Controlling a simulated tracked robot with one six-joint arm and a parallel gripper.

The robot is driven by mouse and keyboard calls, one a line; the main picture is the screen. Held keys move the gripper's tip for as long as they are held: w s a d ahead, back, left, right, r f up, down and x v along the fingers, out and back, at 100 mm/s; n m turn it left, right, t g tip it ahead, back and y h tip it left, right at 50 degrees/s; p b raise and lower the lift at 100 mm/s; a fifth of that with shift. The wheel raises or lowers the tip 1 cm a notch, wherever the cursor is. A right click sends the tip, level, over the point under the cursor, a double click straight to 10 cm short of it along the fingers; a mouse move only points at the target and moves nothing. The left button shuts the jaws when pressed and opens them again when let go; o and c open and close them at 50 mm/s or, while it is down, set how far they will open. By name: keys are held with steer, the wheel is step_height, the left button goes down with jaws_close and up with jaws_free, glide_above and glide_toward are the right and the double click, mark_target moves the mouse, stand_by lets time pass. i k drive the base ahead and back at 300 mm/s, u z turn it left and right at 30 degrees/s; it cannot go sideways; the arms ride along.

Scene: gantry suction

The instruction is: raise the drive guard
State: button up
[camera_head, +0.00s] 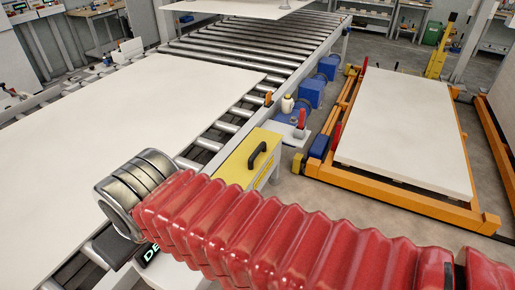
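The drive guard looks to be the yellow cover (239,158) with a black arched handle (258,155), beside the roller conveyor near the middle of the view. It appears lowered, and its near part is close behind my red arm sleeve in the picture. My arm crosses the foreground from the lower right and ends in ribbed metal rings at the left. No gripper fingers show, so I cannot see whether they are open or shut. The handle is clear of my arm, with nothing seen touching it.
A large pale sheet (150,110) lies on the roller conveyor (265,45). Small red levers (301,117) and a pale bottle (287,104) stand just beyond the guard. An orange lift frame (400,196) with a pale slab (405,125) stands right. Grey floor lies between.

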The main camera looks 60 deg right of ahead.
mark_target(241, 166)
steer(key=u, duration=0.05)
steer(key=k, duration=1.1)
steer(key=z, duration=0.5)
steer(key=i, duration=1)
steer(key=z, duration=0.05)
